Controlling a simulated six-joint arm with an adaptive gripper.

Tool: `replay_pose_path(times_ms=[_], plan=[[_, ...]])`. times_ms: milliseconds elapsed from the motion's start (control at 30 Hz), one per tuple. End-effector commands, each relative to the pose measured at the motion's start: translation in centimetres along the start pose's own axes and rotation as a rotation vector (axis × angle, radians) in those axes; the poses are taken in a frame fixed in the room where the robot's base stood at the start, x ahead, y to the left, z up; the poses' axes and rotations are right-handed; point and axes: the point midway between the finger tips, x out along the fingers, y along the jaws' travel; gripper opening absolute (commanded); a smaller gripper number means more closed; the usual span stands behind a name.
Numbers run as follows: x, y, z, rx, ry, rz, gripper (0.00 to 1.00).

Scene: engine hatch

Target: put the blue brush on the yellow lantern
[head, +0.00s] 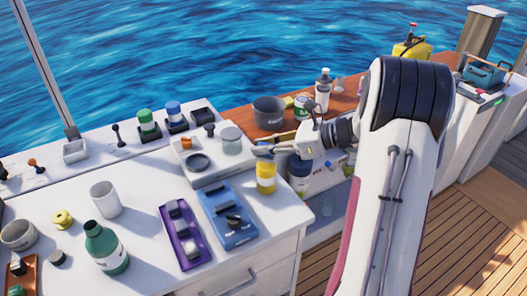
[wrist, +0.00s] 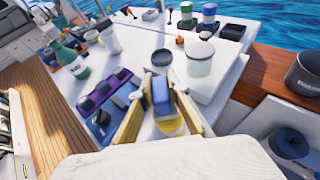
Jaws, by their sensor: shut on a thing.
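The blue brush (wrist: 161,93) shows in the wrist view as a blue block between the two tan fingers of my gripper (wrist: 164,82). The gripper is shut on it. A yellow thing that looks like the lantern (wrist: 172,128) shows just below the brush, partly hidden by it and the fingers. In the head view, the yellow lantern (head: 266,177) is a short yellow cylinder with a pale band near the counter's right edge. My gripper (head: 263,151) is right above it. The brush cannot be made out there, and I cannot tell whether brush and lantern touch.
A purple tray (head: 169,217) and a blue tray (head: 247,236) lie left of the lantern. Behind it is a white panel (head: 205,180) with a grey jar (head: 230,140). A green bottle (head: 106,250) and white cup (head: 105,200) stand farther left. A dark pot (head: 269,113) stands on the wooden ledge.

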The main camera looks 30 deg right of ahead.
Motion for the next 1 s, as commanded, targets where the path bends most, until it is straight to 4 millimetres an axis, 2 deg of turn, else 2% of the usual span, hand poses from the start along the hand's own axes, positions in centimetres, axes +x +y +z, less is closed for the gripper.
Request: replay_pose_path(times_ms=[200,667,700,733,1000], plan=[[0.7,0.0,-1.6,0.0,0.0,0.001,0.0],[0.8,0.0,-2.0,0.001,0.0,0.001,0.0],[0.8,0.0,-2.0,0.001,0.0,0.0,0.23],[0.8,0.0,-2.0,0.0,0.0,0.0,0.31],[0.8,0.0,-2.0,0.0,0.0,0.0,0.32]])
